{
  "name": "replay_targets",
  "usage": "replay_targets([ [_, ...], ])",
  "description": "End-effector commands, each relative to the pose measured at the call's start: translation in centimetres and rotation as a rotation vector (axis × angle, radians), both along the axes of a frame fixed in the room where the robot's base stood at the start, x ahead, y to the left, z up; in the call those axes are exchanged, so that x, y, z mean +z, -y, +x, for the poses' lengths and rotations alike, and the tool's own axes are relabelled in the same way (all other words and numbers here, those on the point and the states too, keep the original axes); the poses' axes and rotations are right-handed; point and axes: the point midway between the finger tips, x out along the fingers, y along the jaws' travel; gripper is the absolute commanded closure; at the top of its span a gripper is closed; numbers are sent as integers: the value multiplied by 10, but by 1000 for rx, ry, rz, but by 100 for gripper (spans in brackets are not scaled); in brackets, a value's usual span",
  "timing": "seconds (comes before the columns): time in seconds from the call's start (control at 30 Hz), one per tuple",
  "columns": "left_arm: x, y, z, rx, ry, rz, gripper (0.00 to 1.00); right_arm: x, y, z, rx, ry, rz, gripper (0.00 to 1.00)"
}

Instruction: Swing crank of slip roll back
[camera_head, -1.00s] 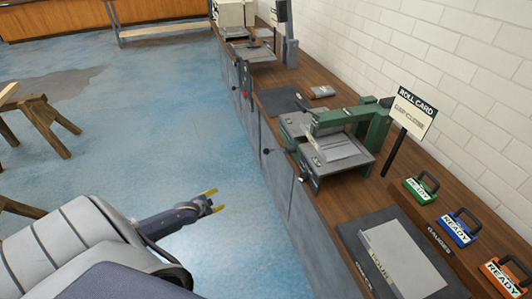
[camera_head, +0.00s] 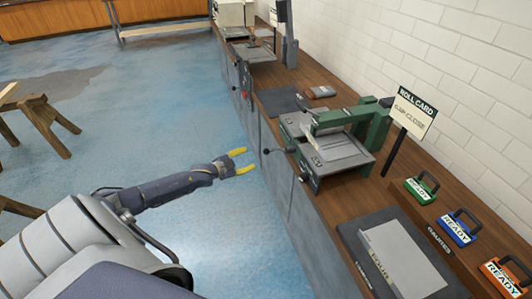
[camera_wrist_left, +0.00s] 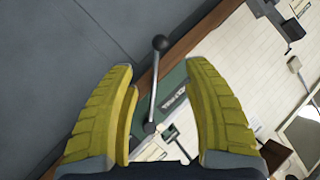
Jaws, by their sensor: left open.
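The slip roll (camera_head: 345,151), a green and grey machine, stands on the wooden bench in the head view. Its crank (camera_head: 278,150) sticks out toward the aisle, past the bench's front edge, and ends in a dark ball knob (camera_head: 266,151). In the left wrist view the metal crank rod (camera_wrist_left: 154,90) and black knob (camera_wrist_left: 160,43) show between the finger lines. My left gripper (camera_head: 248,161) is open and empty, its yellow fingers pointing at the crank, just short of the knob in the head view. The fingers appear not to touch it. My right gripper is not in view.
A roll card sign (camera_head: 412,112) stands behind the slip roll. Green, blue (camera_head: 460,228) and orange READY blocks sit along the bench at the right. Grey cabinet fronts (camera_head: 285,205) drop below the bench edge. The blue floor in the aisle is clear near my arm.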

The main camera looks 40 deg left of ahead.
Motion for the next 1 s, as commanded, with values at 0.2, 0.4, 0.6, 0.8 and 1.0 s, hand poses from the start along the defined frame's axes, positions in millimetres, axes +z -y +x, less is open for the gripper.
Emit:
replay_targets([
  [0.2, -8, 4, 27, 1, 1, 0, 49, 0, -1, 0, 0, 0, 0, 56],
  [0.4, -15, 7, 50, 2, 1, 1, 49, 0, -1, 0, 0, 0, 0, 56],
  [0.6, -22, 11, 74, 1, 1, 1, 49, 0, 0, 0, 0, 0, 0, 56],
  [0.8, -30, 14, 97, 2, 1, 1, 49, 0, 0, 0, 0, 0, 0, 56],
  [1.0, -37, 16, 113, 2, -1, 1, 49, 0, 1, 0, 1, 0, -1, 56],
])
